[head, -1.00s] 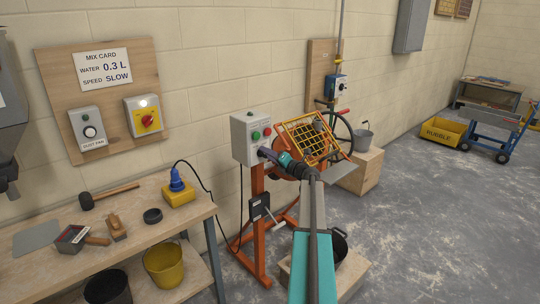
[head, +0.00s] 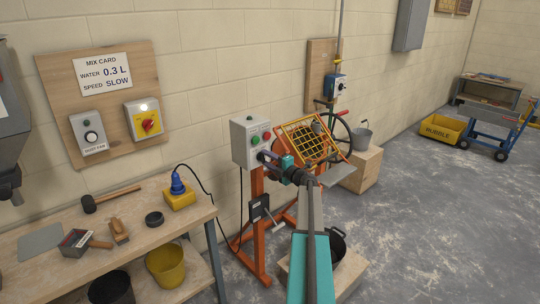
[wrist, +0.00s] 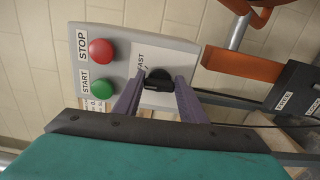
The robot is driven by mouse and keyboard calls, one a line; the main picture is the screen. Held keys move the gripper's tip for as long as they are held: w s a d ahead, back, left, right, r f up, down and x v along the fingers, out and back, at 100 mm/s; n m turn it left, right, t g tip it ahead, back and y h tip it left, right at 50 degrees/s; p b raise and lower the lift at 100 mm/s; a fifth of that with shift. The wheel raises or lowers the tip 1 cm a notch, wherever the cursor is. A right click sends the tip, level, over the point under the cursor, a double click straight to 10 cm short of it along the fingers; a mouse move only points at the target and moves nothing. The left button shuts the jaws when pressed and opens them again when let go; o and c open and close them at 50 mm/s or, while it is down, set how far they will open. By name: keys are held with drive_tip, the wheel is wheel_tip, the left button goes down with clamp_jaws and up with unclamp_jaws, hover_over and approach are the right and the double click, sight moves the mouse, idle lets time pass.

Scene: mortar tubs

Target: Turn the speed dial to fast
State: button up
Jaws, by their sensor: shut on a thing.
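The grey control box (head: 239,150) stands on an orange post beside the mixer. In the wrist view the box (wrist: 178,58) has a red STOP button (wrist: 101,51), a green START button (wrist: 102,89) and a black speed dial (wrist: 159,77). The word FAST is printed beside the dial; any other dial mark is hidden. My gripper (wrist: 158,84) is shut on the dial, one finger on each side. In the head view my gripper (head: 266,157) is at the lower right of the box face. The dial's exact pointing direction is unclear.
The orange mixer with its yellow grid guard (head: 310,140) is just right of my gripper. A workbench (head: 60,218) with tools stands at the left. Open floor (head: 430,220) lies to the right.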

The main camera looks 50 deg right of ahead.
drive_tip(key=shift+a+f+m+p, duration=0.1)
drive_tip(key=shift+f+m+p, duration=0.05)
drive_tip(key=shift+m+p, duration=0.9)
drive_tip(key=shift+a+f+m+p, duration=0.15)
drive_tip(key=shift+m+p, duration=0.55)
drive_tip(key=shift+m, duration=0.7)
drive_tip(key=shift+a+f+m+p, duration=0.1)
drive_tip(key=shift+f+m+p, duration=0.05)
drive_tip(key=shift+m+p, duration=0.9)
drive_tip(key=shift+m, duration=0.3)
drive_tip(key=o, duration=1.1)
drive_tip(key=shift+r, duration=0.1)
drive_tip(key=shift+c, duration=0.2)
drive_tip(key=shift+d+r, duration=0.1)
drive_tip(key=shift+s, duration=0.1)
drive_tip(key=s+a+b, duration=0.1)
drive_tip(key=s+b, duration=0.4)
drive_tip(key=s, duration=0.8)
drive_tip(key=shift+s, duration=0.25)
